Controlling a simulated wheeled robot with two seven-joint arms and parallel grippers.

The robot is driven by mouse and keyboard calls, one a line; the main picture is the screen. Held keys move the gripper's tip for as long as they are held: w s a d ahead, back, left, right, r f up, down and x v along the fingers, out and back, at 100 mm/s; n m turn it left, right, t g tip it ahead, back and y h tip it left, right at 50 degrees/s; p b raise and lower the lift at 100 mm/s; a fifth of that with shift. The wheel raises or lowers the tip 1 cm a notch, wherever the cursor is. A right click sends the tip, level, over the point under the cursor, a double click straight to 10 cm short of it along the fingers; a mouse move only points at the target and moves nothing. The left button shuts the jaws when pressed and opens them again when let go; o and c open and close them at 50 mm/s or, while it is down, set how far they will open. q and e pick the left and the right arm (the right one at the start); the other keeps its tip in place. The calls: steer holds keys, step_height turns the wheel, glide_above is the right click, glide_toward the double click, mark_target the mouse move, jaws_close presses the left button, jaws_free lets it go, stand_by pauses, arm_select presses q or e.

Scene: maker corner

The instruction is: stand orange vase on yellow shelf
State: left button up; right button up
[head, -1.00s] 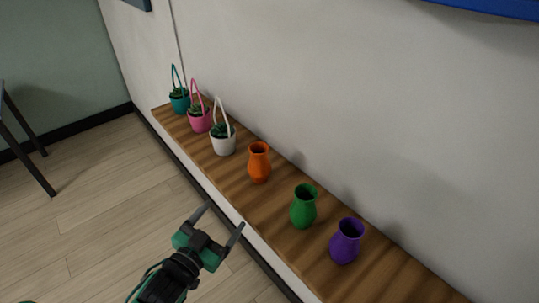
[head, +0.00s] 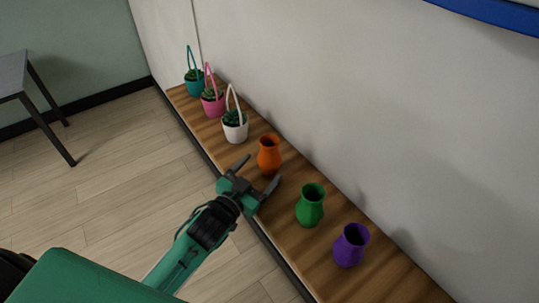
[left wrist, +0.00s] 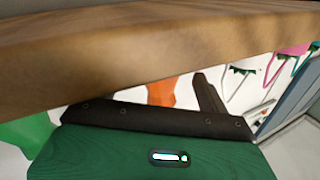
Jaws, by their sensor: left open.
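The orange vase (head: 269,156) stands upright on a brown wooden ledge along the wall, between the white basket and the green vase. My left gripper (head: 260,169) is open, its fingers pointing toward the orange vase from the ledge's front side. The vase looks to be just beyond the fingertips; I cannot tell whether it is between them. In the left wrist view, part of the orange vase (left wrist: 161,92) shows behind the gripper's dark edge, and the rest is hidden. No yellow shelf is in view. My right gripper is not in view.
The green vase (head: 310,205) and purple vase (head: 350,246) stand nearer on the wooden ledge (head: 300,249). White (head: 235,127), pink (head: 212,102) and teal (head: 194,83) plant baskets stand farther along. A blue edge (head: 500,14) is at top right. A table (head: 20,76) stands left.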

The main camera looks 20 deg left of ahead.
mark_target(263, 167)
arm_select(q)
steer(key=shift+w, duration=0.15)
steer(key=shift+w+d+r+p, duration=0.1)
steer(key=shift+w+d+p, duration=0.05)
steer(key=shift+w+p, duration=0.2)
steer(key=p+x, duration=0.1)
steer(key=x, duration=0.2)
steer(key=shift+w, duration=0.2)
steer(key=shift+w+d+f+p, duration=0.2)
steer(key=shift+w+f+p, duration=0.1)
steer(key=shift+w, duration=0.15)
steer(key=c, duration=1.2)
steer(key=shift+o, duration=0.2)
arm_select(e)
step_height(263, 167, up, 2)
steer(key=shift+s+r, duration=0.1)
